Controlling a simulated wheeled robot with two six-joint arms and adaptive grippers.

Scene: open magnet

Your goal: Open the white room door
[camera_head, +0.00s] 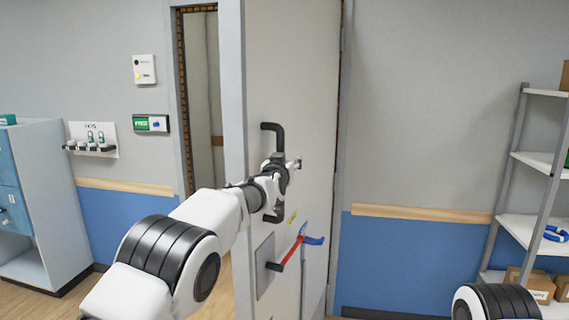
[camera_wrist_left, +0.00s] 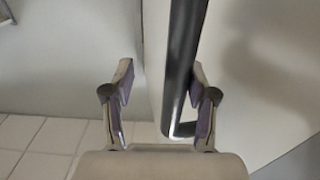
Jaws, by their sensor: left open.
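The white room door (camera_head: 315,100) stands ajar in the head view, with a gap at its left side showing pale space beyond. A black bar handle (camera_head: 271,128) is on its face; it also shows in the left wrist view (camera_wrist_left: 184,60). My left gripper (camera_head: 284,166) is at the handle, partly covering it. In the left wrist view its two fingers (camera_wrist_left: 162,92) are apart, and the bar runs between them, nearer the right finger. I cannot tell whether they touch. My right gripper is out of view.
A red and blue bar-like object (camera_head: 292,251) is low on the door. A metal shelf (camera_head: 535,160) with boxes stands at the right. A key rack (camera_head: 92,140) and a green-white wall box (camera_head: 151,123) are left of the doorway, near a cabinet (camera_head: 35,205).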

